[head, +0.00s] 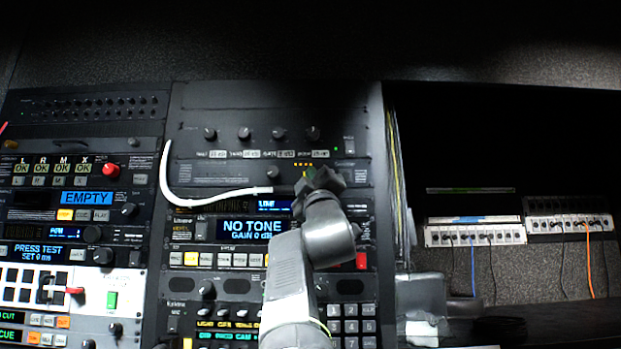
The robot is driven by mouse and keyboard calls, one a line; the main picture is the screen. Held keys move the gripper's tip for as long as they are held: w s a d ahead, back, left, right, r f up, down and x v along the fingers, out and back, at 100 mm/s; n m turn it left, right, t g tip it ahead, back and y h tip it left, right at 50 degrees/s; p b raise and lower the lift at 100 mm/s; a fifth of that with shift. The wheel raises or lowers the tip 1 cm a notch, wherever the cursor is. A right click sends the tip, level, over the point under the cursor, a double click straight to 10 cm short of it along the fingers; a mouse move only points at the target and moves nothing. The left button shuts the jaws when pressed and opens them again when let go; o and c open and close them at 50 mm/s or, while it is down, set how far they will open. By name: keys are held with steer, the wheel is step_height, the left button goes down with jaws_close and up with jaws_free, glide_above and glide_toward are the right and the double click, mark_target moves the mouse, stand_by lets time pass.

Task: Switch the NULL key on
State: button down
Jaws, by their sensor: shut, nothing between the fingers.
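My arm rises from the bottom centre in the head view, and my gripper (318,181) is a dark end in front of the rack's middle column. It is shut and empty, over the panel area above and right of the display reading NO TONE, GAIN 0 dB (246,230). I cannot read a NULL label on any key. A row of small keys (206,259), one of them lit yellow, sits below that display. Part of this row and the panel's right side are hidden by my arm.
A white cable (165,172) loops across the middle column, left of my gripper. A red key (361,260) shows right of my arm. The left column holds a display reading EMPTY (86,198). Patch strips (475,235) with cables hang in the dark bay at right.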

steer(key=s+b, duration=0.1)
steer(key=s, duration=0.4)
steer(key=shift+b, duration=0.4)
stand_by(0.4)
steer(key=s, duration=0.3)
steer(key=shift+s+f, duration=0.3)
steer(key=shift+s, duration=0.1)
steer(key=shift+r, duration=0.1)
stand_by(0.3)
